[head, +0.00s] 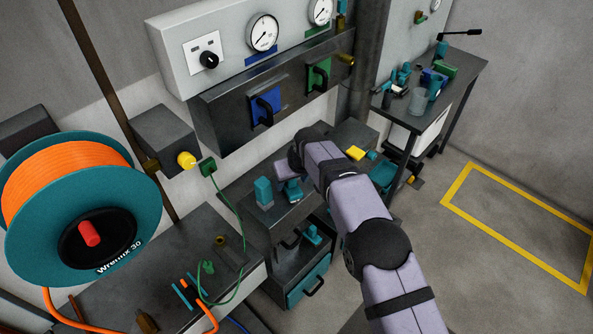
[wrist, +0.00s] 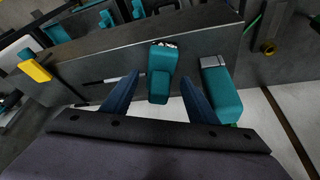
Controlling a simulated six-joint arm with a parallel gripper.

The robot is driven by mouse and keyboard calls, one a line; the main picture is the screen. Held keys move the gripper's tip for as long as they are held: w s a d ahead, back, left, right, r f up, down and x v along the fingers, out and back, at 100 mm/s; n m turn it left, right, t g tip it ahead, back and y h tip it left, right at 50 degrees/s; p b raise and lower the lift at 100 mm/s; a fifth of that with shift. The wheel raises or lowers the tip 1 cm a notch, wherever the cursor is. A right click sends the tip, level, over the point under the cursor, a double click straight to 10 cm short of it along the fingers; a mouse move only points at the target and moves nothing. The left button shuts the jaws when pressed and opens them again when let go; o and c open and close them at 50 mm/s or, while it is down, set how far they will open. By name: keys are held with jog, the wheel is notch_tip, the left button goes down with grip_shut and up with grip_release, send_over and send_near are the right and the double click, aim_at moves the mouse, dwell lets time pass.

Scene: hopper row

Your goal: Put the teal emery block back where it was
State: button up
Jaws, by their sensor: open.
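Two teal blocks are near my gripper on the dark bench top. One teal block (wrist: 160,86) shows between my open fingers in the wrist view, with a dark, speckled end; in the head view it shows partly (head: 291,190) under my gripper. I cannot tell for sure which is the emery block. My gripper (wrist: 158,88) is open, and whether the fingers touch the block is unclear.
An orange cable reel (head: 68,165) stands at left. A cluttered side table (head: 455,80) is at back right.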

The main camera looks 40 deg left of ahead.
jog(key=b+v, duration=0.3)
jog(key=v, duration=0.8)
jog(key=shift+r+b, duration=0.35)
jog(key=shift+b, duration=0.05)
jog(key=w+d+f+m+h, duration=0.1)
jog(key=w+d+m, duration=0.25)
jog(key=d, duration=1.15)
jog(key=w+d+f+m+h, duration=0.1)
jog(key=w+d+m+h, duration=0.3)
jog(key=d, duration=1.1)
jog(key=s+d+f+m+y, duration=0.1)
jog(key=s+d, duration=0.1)
jog(key=d, duration=0.6)
jog(key=s+d+f+m, duration=0.1)
jog(key=s+d, duration=0.2)
jog(key=d, duration=0.5)
jog(key=s+d+f+m+g, duration=0.1)
jog(key=s+d+f+m, duration=0.2)
jog(key=s+d, duration=0.7)
jog(key=shift+s+f+m+g, duration=0.4)
jog(key=shift+s+m, duration=0.05)
jog(key=shift+s, duration=0.6)
